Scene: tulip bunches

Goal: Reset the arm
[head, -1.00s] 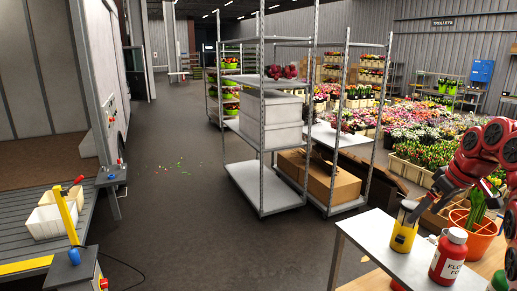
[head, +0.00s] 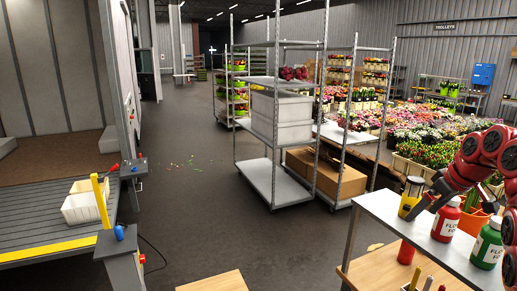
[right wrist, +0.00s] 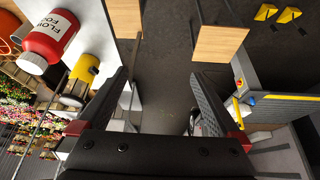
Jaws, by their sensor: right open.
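My right gripper (head: 416,207) hangs from my red arm at the right of the head view, in front of the metal shelf. In the right wrist view its two dark fingers (right wrist: 160,88) stand wide apart with nothing between them. A yellow container (head: 409,201) and a red bottle with a white cap (head: 446,220) are close to the gripper in the head view. I cannot tell whether the gripper touches either. My left gripper is in neither view.
A green bottle (head: 487,244) stands on the metal shelf (head: 388,208), above a wooden worktop (head: 372,272). Another wooden surface (head: 213,284) is at the bottom. The floor between is open.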

